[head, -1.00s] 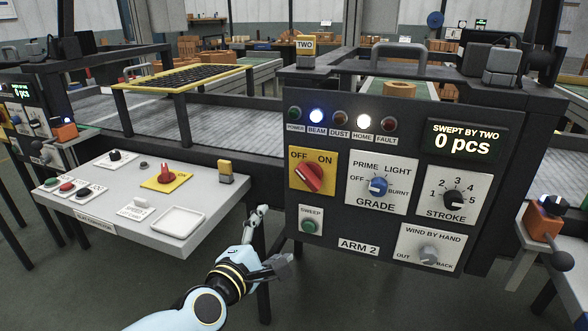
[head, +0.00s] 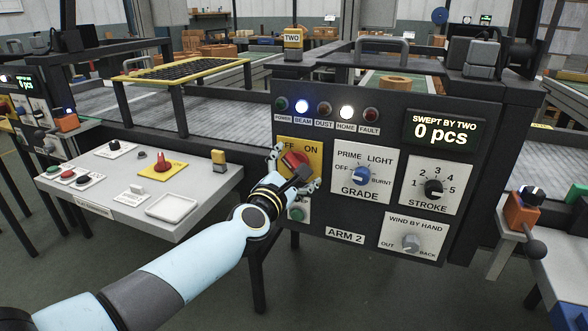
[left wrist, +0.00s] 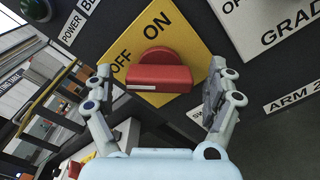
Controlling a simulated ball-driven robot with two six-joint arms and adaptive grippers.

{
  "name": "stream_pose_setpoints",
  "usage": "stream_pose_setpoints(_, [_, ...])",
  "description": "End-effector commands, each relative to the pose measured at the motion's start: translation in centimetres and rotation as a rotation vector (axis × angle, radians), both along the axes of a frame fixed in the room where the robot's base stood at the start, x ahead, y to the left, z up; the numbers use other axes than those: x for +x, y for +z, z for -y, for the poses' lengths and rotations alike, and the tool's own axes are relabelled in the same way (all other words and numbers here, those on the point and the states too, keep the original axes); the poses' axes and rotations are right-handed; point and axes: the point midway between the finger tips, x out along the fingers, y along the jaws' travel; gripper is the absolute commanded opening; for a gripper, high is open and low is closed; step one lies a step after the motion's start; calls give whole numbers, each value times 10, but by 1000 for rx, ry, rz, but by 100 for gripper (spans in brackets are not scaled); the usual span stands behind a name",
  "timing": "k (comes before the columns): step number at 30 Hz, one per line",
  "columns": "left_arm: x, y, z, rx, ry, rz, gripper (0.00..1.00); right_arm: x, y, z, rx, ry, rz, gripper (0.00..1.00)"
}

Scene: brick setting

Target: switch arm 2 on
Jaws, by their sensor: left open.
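The arm 2 panel (head: 345,237) carries a red rotary switch (head: 297,159) on a yellow OFF/ON plate (head: 315,167). In the left wrist view the red switch (left wrist: 160,76) has its white mark toward the OFF side. My left gripper (head: 296,170) is at the switch, its fingers open. In the wrist view the open fingers (left wrist: 158,90) stand on either side of the red bar, with gaps visible; contact is not seen. In the head view the gripper hides part of the switch and plate. My right gripper is not in view.
The BEAM lamp (head: 302,106) and HOME lamp (head: 347,112) are lit; POWER is dark. The GRADE knob (head: 361,176) is close to the right of the switch, and the green SWEEP button (head: 297,214) is just below. A sloped console (head: 130,180) stands at left.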

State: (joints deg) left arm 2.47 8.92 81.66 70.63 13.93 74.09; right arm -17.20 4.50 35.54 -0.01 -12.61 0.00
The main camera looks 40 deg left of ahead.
Motion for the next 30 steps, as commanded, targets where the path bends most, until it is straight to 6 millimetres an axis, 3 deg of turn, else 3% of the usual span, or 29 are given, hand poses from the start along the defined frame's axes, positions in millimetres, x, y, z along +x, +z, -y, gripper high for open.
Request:
stream_pose_setpoints(6, [0,0,0,0,0,0,86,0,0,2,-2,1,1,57])
stream_pose_setpoints(18, [0,0,0,0,-1,-1,34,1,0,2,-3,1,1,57])
stream_pose_setpoints(30, [-1,0,1,75,-1,-20,32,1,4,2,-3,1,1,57])
